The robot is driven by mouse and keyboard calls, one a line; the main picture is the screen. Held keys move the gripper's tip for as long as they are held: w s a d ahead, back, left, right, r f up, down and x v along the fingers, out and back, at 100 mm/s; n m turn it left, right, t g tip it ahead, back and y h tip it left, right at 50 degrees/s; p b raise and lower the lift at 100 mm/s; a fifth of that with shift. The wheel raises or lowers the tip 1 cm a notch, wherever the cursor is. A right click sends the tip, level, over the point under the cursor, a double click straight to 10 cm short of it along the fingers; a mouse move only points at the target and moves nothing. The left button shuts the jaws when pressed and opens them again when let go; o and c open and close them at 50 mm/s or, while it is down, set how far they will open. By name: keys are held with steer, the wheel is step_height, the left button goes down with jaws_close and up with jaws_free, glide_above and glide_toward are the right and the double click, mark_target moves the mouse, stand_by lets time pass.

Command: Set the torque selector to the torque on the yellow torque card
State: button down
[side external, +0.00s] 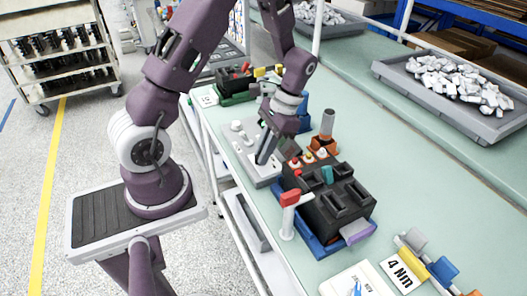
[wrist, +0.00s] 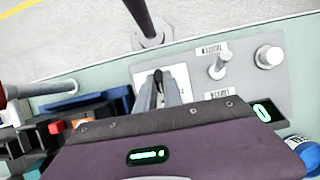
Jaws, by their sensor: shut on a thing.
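The grey control panel (side external: 243,152) lies on the bench below my gripper (side external: 263,160). In the wrist view my gripper (wrist: 160,92) points down at a white dial plate (wrist: 181,76) on this panel. Its fingers are shut on a small dark knob (wrist: 158,76), which looks like the torque selector. The fingers hide most of the knob and some dial marks, so I cannot read its setting. A white-faced card reading "4 Nm" (side external: 402,273) lies at the lower right in the side view.
A lever (wrist: 221,65) and a round white knob (wrist: 268,57) stand on the panel beside the dial. A black breaker block (side external: 335,205) in a blue tray and a red-topped post (side external: 289,200) are close to my gripper. A grey bin (side external: 450,100) of pale parts stands behind.

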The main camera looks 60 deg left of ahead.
stand_by(0.4)
steer(key=c, duration=1.5)
jaws_free()
steer(key=shift+w+r, duration=0.1)
steer(key=v, duration=0.6)
steer(key=shift+w+r, duration=0.1)
steer(key=shift+r, duration=0.35)
